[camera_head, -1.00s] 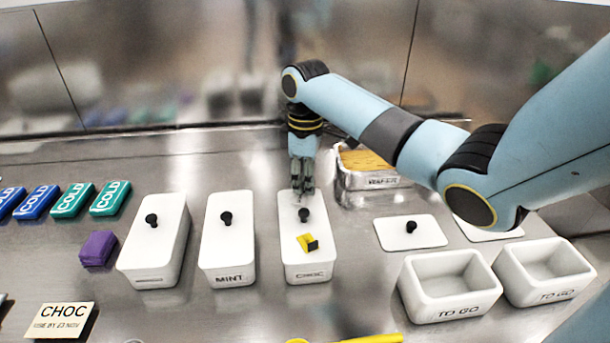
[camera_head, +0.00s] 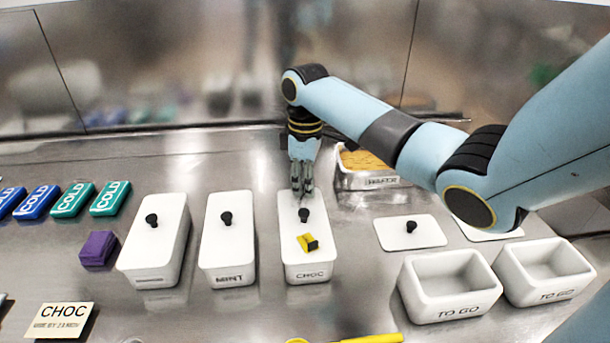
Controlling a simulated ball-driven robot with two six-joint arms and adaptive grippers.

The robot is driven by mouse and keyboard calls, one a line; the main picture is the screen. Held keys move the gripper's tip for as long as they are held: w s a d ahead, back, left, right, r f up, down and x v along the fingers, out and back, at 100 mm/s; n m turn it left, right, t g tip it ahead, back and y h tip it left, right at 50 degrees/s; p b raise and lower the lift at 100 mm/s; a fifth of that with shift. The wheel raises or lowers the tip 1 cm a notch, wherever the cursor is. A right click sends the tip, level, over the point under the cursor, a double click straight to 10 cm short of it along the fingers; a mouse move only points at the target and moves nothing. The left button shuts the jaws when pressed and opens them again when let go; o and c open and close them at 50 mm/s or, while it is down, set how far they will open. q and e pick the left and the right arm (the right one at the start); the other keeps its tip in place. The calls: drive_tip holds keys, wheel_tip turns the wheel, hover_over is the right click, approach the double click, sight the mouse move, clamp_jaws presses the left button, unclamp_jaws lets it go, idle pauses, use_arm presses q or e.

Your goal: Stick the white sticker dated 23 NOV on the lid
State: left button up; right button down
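The CHOC tub (camera_head: 306,269) stands upright with its white lid (camera_head: 291,225) on; the lid has a black knob. A small yellow and black piece (camera_head: 307,243) lies on the front half of the lid. My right gripper (camera_head: 302,192) points down over the back of this lid, behind the knob. Its fingers are close together; I cannot tell whether they hold anything or touch the lid. A cream card (camera_head: 62,320) reading CHOC, use by 23 NOV, lies at the front left. No separate white sticker can be made out. My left gripper is out of view.
The MINT tub (camera_head: 228,260) and another lidded tub (camera_head: 155,245) stand to the left, near a purple block (camera_head: 98,249) and several COLD packs (camera_head: 110,198). Right are a wafer tray (camera_head: 366,182), a loose lid (camera_head: 410,232) and two TO GO tubs (camera_head: 450,288).

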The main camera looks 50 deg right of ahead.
drive_tip(key=c, duration=0.8)
unclamp_jaws()
drive_tip(key=shift+c, duration=0.2)
wheel_tip(320, 180, up, 7)
drive_tip(key=p, duration=0.8)
drive_tip(key=shift+s, duration=0.1)
idle(0.5)
